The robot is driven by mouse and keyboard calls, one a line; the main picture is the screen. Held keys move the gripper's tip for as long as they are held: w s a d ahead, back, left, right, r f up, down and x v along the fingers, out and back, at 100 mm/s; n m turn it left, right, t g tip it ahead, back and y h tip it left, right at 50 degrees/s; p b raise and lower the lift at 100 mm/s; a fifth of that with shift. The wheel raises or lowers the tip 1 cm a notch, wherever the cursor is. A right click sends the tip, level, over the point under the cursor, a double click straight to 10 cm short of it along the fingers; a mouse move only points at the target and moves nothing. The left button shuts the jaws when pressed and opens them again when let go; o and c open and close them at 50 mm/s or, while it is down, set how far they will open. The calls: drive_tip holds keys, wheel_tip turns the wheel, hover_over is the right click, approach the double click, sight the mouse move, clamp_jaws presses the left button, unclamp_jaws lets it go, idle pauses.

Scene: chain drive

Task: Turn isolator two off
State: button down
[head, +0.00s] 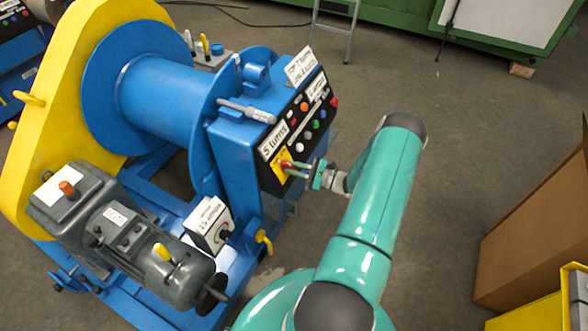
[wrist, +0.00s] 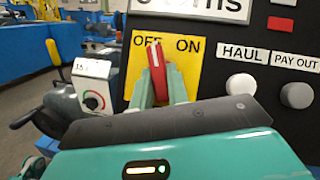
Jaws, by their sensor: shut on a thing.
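A red switch handle (wrist: 157,62) stands on a yellow plate (wrist: 190,70) marked OFF on the left and ON on the right. The handle is near upright, leaning a little left, its tip by the end of the word OFF. My gripper (wrist: 161,88) is shut on the handle, one finger on each side of its lower part. The fingers hide the handle's base. In the head view the red handle (head: 286,165) is at the lower left of the black control panel, with my gripper (head: 308,172) on it. I cannot read an isolator number.
A white dial box (head: 209,224) stands left of the panel. The blue drum winch (head: 165,100) lies behind. A cardboard box (head: 535,230) is at the right; floor between is clear.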

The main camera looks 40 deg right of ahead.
drive_tip(key=n+g+y, duration=0.1)
drive_tip(key=n, duration=0.2)
drive_tip(key=n+g+y, duration=0.1)
drive_tip(key=n+g, duration=0.1)
drive_tip(key=n, duration=0.1)
drive_tip(key=shift+d+r+n, duration=0.1)
drive_tip(key=shift+d+n, duration=0.1)
drive_tip(key=shift+n, duration=0.2)
drive_tip(key=shift+g+y, duration=0.3)
drive_tip(key=c, duration=1.4)
unclamp_jaws()
drive_tip(key=shift+w, duration=0.1)
drive_tip(key=shift+o, duration=0.2)
drive_tip(key=shift+d, duration=0.1)
drive_tip(key=v, duration=1.3)
drive_tip(key=shift+s+d+r, duration=0.15)
drive_tip(key=shift+s+d, duration=0.05)
drive_tip(key=shift+s, duration=0.15)
